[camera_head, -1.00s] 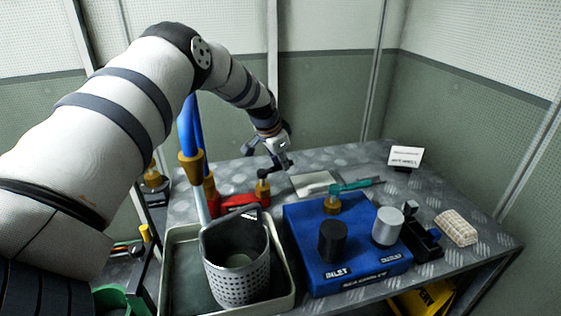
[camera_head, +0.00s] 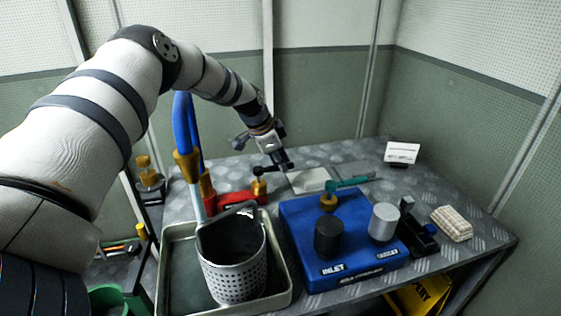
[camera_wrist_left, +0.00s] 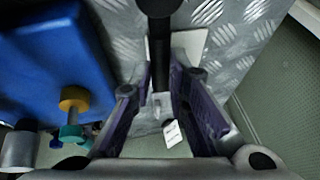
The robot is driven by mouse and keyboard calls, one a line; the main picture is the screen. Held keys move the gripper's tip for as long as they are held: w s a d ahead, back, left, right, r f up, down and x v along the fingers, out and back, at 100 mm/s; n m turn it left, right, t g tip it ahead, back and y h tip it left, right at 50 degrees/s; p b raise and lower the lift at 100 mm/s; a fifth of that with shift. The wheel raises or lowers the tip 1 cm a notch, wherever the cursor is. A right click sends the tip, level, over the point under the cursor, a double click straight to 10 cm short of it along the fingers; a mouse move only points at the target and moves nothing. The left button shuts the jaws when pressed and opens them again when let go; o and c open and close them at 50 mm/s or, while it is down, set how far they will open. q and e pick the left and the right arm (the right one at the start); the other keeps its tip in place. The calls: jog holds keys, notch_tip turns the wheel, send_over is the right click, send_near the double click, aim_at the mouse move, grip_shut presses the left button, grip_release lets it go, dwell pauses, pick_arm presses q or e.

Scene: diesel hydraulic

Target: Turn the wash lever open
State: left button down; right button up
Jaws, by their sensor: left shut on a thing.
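The wash lever, a black bar (camera_head: 264,170), sits on a brass stem (camera_head: 259,187) at the red fitting (camera_head: 235,197) behind the tray. My left gripper (camera_head: 286,167) is at the lever's right end, fingers pointing down to the table. In the left wrist view the dark lever (camera_wrist_left: 160,45) runs down between the two purple-padded fingers (camera_wrist_left: 162,88), and the gripper is shut on it. The fingers hide part of the lever's end. My right gripper is in neither view.
A grey tray (camera_head: 283,292) holds a perforated basket (camera_head: 235,270) in front. A blue box (camera_head: 345,272) with black and silver knobs and a teal-handled brass valve (camera_head: 328,200) stands right of it. A white card (camera_head: 402,152) stands at the back. Blue hoses (camera_head: 186,125) rise left of the lever.

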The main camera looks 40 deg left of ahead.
pick_arm(q)
jog(key=shift+s+f, duration=0.1)
jog(key=shift+f, duration=0.05)
jog(key=c, duration=1.6)
grip_release()
jog(key=shift+o, duration=0.2)
jog(key=v, duration=1.2)
